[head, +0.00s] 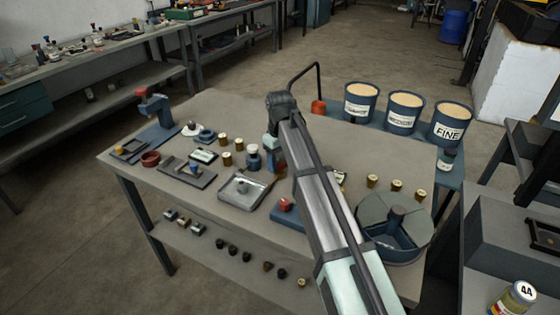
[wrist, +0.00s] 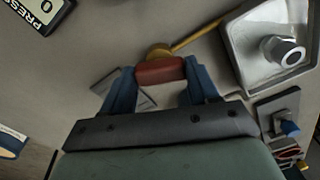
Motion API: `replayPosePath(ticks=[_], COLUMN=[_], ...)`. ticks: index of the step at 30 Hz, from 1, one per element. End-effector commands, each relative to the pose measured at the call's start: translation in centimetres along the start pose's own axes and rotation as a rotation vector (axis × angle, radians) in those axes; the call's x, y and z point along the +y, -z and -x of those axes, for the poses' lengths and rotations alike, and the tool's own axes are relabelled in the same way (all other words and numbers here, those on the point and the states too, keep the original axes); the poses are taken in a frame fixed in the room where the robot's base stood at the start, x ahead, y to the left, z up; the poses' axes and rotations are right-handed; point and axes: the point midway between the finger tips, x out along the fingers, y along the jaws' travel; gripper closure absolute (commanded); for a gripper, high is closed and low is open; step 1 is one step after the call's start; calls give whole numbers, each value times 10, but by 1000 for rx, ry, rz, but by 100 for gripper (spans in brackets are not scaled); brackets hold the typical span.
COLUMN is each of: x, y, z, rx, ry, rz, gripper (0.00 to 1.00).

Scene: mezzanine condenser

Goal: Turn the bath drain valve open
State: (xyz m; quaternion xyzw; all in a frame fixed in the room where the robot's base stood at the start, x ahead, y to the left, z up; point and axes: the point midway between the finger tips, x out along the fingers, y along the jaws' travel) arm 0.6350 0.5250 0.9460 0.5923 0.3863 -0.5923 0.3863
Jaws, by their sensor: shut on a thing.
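In the wrist view the drain valve has a red handle (wrist: 160,72) and a brass-coloured body (wrist: 158,51). A thin yellow pipe (wrist: 205,34) runs from the body towards the metal bath (wrist: 236,62). My gripper (wrist: 161,74) has one blue finger at each end of the red handle and is shut on it. In the head view the bath (head: 237,203) is a shallow grey tray with a small cylinder in it, left of my arm. My arm hides the valve and most of the gripper there.
A card marked PRESS (wrist: 45,22) lies at upper left in the wrist view. In the head view, several brass-capped jars, a red knob on a blue block (head: 286,204) and a round blue vessel (head: 395,252) stand near my arm. Three labelled tubs (head: 405,122) stand behind.

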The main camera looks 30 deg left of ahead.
Motion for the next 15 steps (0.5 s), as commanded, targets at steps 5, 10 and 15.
replayPosePath(ticks=[5,10,15], x=[0,0,0], y=[0,0,0], z=[0,0,0], rx=[-1,-1,-1], ry=[0,0,0], rz=[149,268,354], gripper=[71,71,71])
